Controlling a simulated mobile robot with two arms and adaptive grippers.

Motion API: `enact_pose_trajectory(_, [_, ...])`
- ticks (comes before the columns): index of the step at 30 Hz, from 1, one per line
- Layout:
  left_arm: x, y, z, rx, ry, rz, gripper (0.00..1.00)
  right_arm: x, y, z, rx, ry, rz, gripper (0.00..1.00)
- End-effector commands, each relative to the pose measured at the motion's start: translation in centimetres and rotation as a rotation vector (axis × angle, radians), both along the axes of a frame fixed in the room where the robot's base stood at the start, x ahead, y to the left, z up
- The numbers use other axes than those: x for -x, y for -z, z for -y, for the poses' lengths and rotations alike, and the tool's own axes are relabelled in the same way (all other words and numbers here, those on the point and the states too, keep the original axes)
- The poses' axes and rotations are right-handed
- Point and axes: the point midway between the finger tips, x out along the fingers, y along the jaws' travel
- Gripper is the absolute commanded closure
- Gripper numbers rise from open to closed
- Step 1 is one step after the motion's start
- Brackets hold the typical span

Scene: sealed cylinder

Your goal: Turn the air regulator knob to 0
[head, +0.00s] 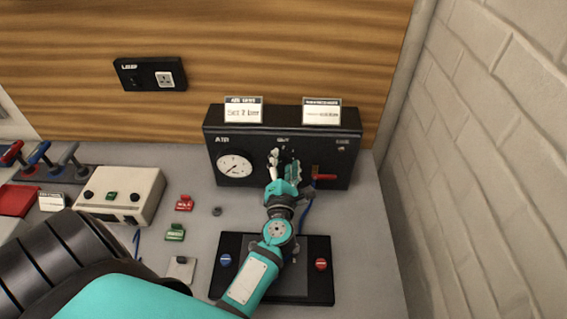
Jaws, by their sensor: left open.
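The black air unit (261,125) stands at the back of the bench against the wooden wall. Its round white gauge (235,165) is on the left of its front face, with the needle too small to read. My left gripper (284,160) is open at the middle of that front face. The regulator knob cannot be made out; the gripper covers the area where it may be. I cannot tell whether the fingers touch the panel. A red lever (325,177) sits just right of the gripper. My right gripper is not in view.
A black base plate (318,286) with a blue knob (226,260) and a red knob (321,264) lies under my left arm. A beige box (145,181) and small red (184,203) and green (175,232) blocks stand to the left. A brick wall (500,150) bounds the right.

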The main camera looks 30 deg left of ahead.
Motion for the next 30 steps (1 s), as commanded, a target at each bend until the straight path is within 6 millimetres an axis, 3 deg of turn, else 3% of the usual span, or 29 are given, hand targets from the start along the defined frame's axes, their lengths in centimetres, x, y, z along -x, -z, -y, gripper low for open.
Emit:
enact_pose_trajectory(5, [0.5,0.0,0.3,-0.001,0.0,-0.001,0.47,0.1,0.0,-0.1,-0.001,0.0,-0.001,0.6])
enact_pose_trajectory(18, [5.9,0.1,3.6,0.001,0.0,-0.001,0.47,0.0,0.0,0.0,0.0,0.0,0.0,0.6])
enact_pose_trajectory(30, [6.4,0.0,3.9,0.0,0.0,0.0,0.47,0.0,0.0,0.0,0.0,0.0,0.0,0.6])
